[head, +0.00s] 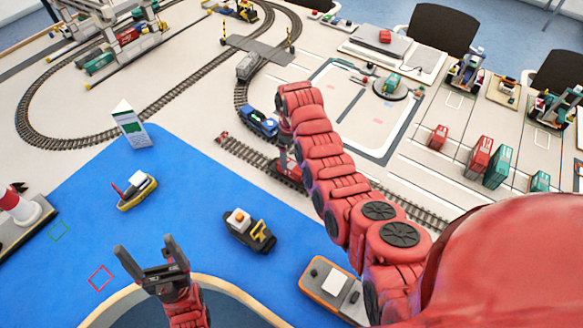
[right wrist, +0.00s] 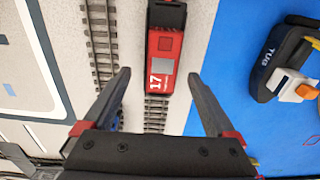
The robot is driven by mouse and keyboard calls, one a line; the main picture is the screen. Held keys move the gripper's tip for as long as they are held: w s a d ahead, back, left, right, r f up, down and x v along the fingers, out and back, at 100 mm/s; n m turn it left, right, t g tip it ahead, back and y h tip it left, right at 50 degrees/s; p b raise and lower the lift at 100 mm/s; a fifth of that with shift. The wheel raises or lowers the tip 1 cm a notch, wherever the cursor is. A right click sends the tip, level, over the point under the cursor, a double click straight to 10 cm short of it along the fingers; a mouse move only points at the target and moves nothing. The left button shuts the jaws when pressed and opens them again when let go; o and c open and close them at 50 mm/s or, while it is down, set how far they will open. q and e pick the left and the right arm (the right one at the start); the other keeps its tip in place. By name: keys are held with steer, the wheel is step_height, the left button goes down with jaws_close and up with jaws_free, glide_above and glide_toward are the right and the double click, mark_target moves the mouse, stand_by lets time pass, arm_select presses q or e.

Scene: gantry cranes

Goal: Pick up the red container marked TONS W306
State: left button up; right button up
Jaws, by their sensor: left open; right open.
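Several red containers show in the head view, and I cannot read TONS W306 on any. A small one (head: 437,137) and a taller one (head: 478,155) stand on the white table at right; another red block (head: 384,36) lies on a grey platform at the back. My right gripper (right wrist: 158,76) is open and empty above the rail track; in the head view it is mostly hidden by my red arm. A red locomotive marked 17 (right wrist: 163,45) is ahead of its fingers. My left gripper (head: 146,247) is open and empty over the blue mat at lower left.
Green containers (head: 498,167) stand beside the red ones. A tug (right wrist: 288,70) also shows as a dark boat (head: 249,231) on the blue mat (head: 195,200). A yellow boat (head: 137,191) and an orange vessel (head: 333,288) are there too. A blue locomotive (head: 259,121) stands on track near my right arm.

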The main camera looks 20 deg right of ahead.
mark_target(291, 165)
steer(key=shift+f, duration=0.35)
steer(key=f+p, duration=0.2)
steer(key=f, duration=0.1)
steer(key=shift+s+a+f, duration=0.1)
steer(key=shift+s+f, duration=0.1)
steer(key=shift+f, duration=0.8)
jaws_close()
steer(key=shift+r, duration=0.2)
